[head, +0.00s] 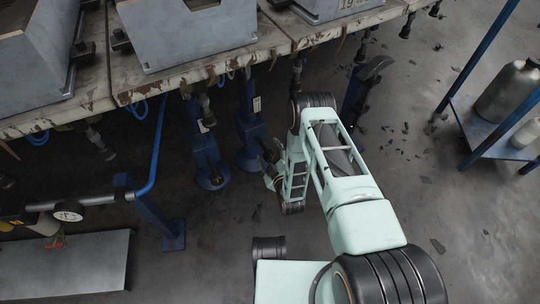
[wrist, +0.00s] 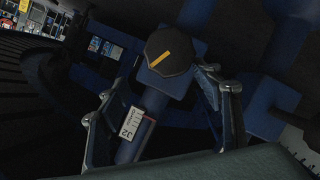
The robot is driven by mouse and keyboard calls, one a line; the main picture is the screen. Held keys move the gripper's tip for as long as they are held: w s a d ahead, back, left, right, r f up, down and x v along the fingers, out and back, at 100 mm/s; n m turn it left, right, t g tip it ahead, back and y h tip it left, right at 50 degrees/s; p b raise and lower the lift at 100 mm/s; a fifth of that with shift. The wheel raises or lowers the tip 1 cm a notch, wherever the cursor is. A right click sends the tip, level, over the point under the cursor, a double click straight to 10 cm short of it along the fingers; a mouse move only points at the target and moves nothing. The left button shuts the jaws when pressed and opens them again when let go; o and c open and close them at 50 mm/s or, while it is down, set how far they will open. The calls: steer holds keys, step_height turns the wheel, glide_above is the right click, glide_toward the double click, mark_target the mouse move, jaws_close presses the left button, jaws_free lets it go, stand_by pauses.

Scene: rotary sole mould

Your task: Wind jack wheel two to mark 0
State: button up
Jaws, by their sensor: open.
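In the wrist view a dark, faceted jack wheel (wrist: 170,52) with one yellow-orange mark on its face sits on a blue jack post (wrist: 148,108). A white tag (wrist: 131,122) on the post carries a scale and characters that look like J2. My gripper (wrist: 168,76) is open, with one finger on each side of the wheel and post. I cannot tell whether the fingers touch the wheel. In the head view my gripper (head: 268,166) is low beside a blue jack post (head: 251,128) below the table edge. The wheel is not clear there, and I see no mark 0.
A worn table (head: 290,28) carries grey mould blocks (head: 200,35) above. Other blue posts (head: 203,150) stand close by on the left. A blue stand (head: 490,140) with canisters (head: 508,92) is at right.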

steer(key=r, duration=0.6)
steer(key=shift+w+d+r, duration=0.15)
steer(key=shift+d+r, duration=0.1)
steer(key=shift+r, duration=0.05)
steer(key=shift+a+f, duration=0.1)
